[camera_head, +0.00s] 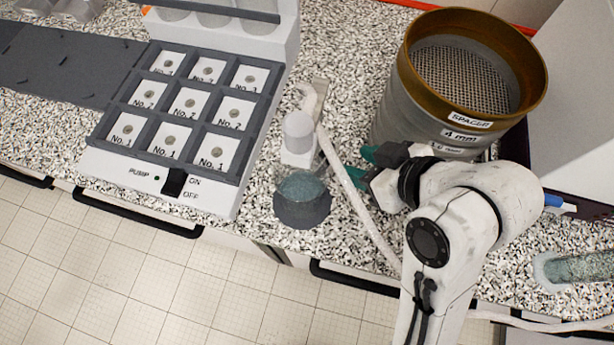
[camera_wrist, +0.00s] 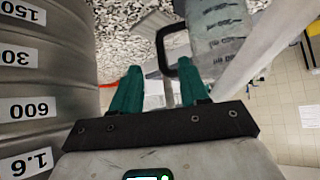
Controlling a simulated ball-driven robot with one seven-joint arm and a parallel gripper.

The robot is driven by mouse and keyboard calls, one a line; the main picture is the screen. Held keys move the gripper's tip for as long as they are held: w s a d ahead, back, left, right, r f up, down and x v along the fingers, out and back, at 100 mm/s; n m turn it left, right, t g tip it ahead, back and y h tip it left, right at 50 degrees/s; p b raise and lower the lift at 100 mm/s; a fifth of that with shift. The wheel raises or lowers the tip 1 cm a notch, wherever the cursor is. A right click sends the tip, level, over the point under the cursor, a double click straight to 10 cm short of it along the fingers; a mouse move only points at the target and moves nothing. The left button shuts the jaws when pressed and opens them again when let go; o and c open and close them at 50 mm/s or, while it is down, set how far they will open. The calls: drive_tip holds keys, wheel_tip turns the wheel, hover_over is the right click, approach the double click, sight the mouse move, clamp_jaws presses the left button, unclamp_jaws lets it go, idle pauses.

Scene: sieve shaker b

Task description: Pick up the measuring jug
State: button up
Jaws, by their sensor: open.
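The measuring jug (camera_head: 302,187) is a clear, bluish vessel near the counter's front edge, with a dark grey round part around its lower side in the head view. In the wrist view, the jug (camera_wrist: 222,32) shows faint markings and a black handle (camera_wrist: 165,50); its far end is cut off by the frame. My gripper (camera_head: 362,165) is to the right of the jug, apart from it, with a white hose between them in the head view. Its teal fingers (camera_wrist: 160,85) are apart with nothing held between them. The handle appears beyond the fingertips.
A sieve stack (camera_head: 392,118) stands close beside my gripper and fills the left of the wrist view. The white hose (camera_head: 345,180) runs down past the jug. A sample box (camera_head: 236,180) stands left of the jug.

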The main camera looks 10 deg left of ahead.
sight(310, 178)
drive_tip(key=x, duration=0.7)
drive_tip(key=shift+f+p, duration=0.15)
drive_tip(key=shift+p, duration=0.2)
clamp_jaws()
idle(0.4)
